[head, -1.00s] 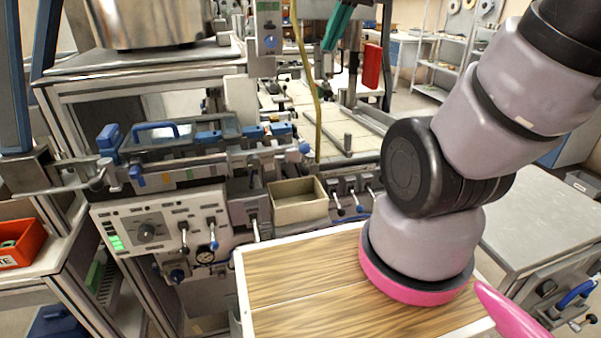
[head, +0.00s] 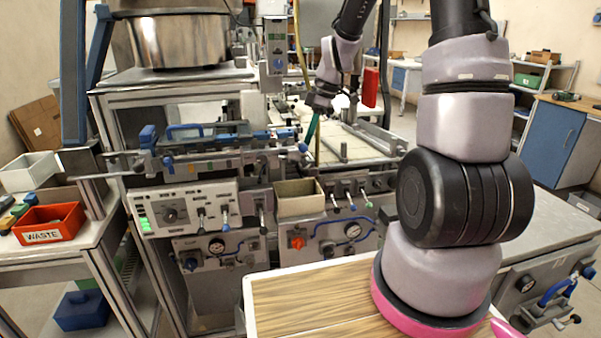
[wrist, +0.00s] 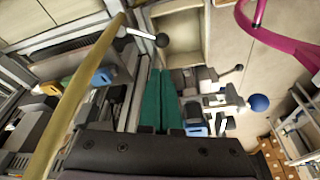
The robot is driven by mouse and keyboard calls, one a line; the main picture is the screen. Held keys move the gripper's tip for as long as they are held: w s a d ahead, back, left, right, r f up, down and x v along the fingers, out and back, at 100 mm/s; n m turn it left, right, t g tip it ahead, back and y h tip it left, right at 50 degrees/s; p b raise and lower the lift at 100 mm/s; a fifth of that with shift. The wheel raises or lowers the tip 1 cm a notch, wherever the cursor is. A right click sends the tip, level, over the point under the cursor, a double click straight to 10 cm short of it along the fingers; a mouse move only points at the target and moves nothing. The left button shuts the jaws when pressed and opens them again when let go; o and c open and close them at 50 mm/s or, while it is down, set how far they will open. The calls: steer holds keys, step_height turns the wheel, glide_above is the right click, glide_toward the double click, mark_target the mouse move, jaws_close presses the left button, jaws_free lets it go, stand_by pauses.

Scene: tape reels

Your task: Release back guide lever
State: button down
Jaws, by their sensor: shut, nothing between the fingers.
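My gripper (head: 311,131) has teal fingers and reaches down at the right end of the blue-handled guide assembly (head: 215,148) on the machine. In the wrist view the teal fingers (wrist: 158,100) lie side by side, shut and empty. Near them are a black-ball lever (wrist: 162,40), a smaller dark-knobbed lever (wrist: 238,68) and a blue-ball lever (wrist: 258,102). They look apart from the fingertips. In the head view a blue knob (head: 303,147) sits at the assembly's right end. I cannot tell which lever is the back guide lever.
A yellow hose (wrist: 78,100) crosses the left of the wrist view, close to the gripper. An open beige bin (head: 299,198) sits below the guide assembly. A control panel (head: 185,208) is at its left. A red waste bin (head: 50,222) stands far left.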

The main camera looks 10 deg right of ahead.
mark_target(308, 168)
steer(key=shift+f, duration=0.3)
steer(key=shift+a+f, duration=0.1)
steer(key=shift+f, duration=0.05)
steer(key=s+x, duration=0.1)
steer(key=x, duration=0.8)
steer(key=shift+w+f, duration=0.3)
steer(key=shift+w, duration=0.2)
